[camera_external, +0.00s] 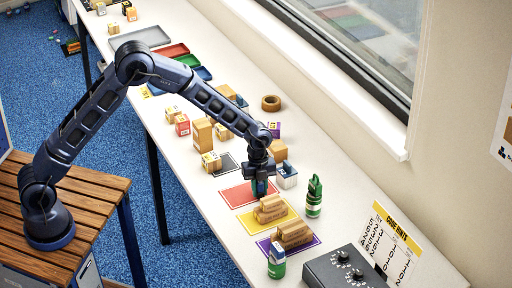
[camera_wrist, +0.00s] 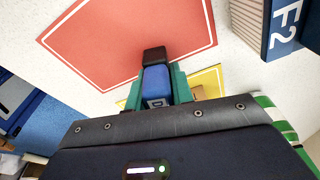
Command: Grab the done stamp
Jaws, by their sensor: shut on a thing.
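My gripper (camera_external: 260,187) points down over the lower right part of the red mat (camera_external: 239,196). In the wrist view its green fingers (camera_wrist: 157,88) are shut on a blue and black stamp (camera_wrist: 156,78). A white label with a letter like D shows on the stamp; the rest of its lettering is hidden. The red mat (camera_wrist: 125,40) lies beyond the stamp. I cannot tell whether the stamp touches the surface below.
Wooden pieces stand on the yellow mat (camera_external: 284,226) and purple mat (camera_external: 264,246). Green bottles (camera_external: 314,200) stand on the right and front. Cartons (camera_external: 203,134) and trays (camera_external: 143,40) occupy the far table.

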